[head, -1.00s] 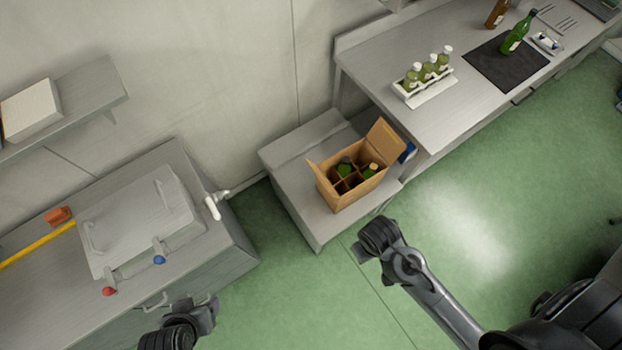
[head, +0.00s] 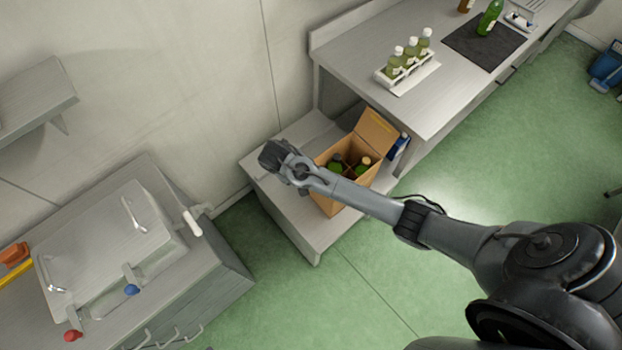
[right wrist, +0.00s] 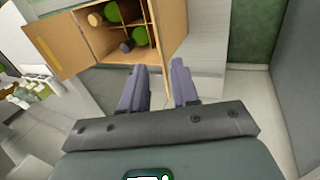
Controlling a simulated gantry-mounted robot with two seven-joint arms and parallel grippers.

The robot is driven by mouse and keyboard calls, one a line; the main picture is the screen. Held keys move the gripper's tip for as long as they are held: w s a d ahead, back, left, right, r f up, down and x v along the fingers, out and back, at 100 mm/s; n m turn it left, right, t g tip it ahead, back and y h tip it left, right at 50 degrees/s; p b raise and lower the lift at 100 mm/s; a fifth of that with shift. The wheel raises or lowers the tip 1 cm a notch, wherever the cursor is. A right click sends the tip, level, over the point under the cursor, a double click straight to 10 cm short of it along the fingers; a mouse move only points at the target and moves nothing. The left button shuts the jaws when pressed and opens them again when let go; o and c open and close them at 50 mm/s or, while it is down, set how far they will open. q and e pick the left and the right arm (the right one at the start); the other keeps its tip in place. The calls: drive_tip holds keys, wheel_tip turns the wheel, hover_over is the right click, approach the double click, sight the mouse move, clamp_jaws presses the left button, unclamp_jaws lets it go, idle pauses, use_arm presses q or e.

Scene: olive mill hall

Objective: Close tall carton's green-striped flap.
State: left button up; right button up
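The tall cardboard carton (head: 327,204) stands on a low grey step, its top open and dark green bottles in its divided inside. One flap (head: 376,131) stands up on its far right side; in the right wrist view this flap (right wrist: 62,42) bears a yellowish stripe. A cardboard panel (right wrist: 171,24) shows on the carton's opposite side in that view; I see no green stripe on it. My right gripper (head: 270,155) is over the step, just left of the carton, and its arm crosses in front of the carton. My left gripper is out of view.
The grey step (head: 288,205) has bare room left of the carton. A counter (head: 440,108) behind it holds a white rack (head: 407,75) of bottles and a dark mat (head: 485,42). A blue object (head: 398,146) sits beside the carton. A lidded metal unit (head: 110,250) stands at left.

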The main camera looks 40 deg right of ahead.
drive_tip(key=x, duration=0.9)
drive_tip(key=shift+f, duration=0.3)
drive_tip(key=shift+c, duration=0.3)
clamp_jaws()
idle(0.9)
